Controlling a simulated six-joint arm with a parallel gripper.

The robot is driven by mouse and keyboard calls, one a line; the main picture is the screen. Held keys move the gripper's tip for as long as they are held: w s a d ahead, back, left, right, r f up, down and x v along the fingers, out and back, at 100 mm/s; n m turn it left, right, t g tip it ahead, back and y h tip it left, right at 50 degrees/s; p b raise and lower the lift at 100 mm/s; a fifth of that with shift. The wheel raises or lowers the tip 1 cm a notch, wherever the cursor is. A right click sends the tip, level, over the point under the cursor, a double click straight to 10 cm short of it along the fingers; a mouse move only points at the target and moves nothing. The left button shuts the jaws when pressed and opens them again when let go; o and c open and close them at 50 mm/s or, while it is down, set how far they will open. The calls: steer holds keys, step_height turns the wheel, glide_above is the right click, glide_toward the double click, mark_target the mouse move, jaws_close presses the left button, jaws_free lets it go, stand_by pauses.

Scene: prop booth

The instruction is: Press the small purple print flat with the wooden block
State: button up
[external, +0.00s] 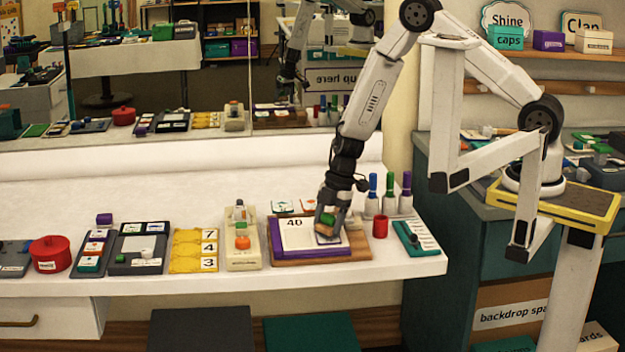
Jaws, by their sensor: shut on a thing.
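The block is low over the page. A thin purple edge (326,240) shows just below it, which may be the small purple print; most of that spot is hidden by the block and fingers. I cannot tell whether the block touches the print.
The album lies on a brown wooden board (361,245). A cream device (242,250) and yellow number cards (194,251) are left.

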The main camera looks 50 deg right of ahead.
steer(key=shift+s+a+r, duration=0.1)
steer(key=shift+a+r, duration=0.05)
steer(key=shift+r, duration=1.1)
steer(key=shift+s+a+r, duration=0.1)
steer(key=shift+a+r, duration=0.05)
steer(key=shift+r, duration=1.1)
steer(key=shift+f, duration=0.2)
steer(key=shift+w+d+f, duration=0.15)
steer(key=shift+f, duration=1.1)
steer(key=shift+w+d+f, duration=0.15)
steer(key=shift+f, duration=1.1)
steer(key=shift+s, duration=0.1)
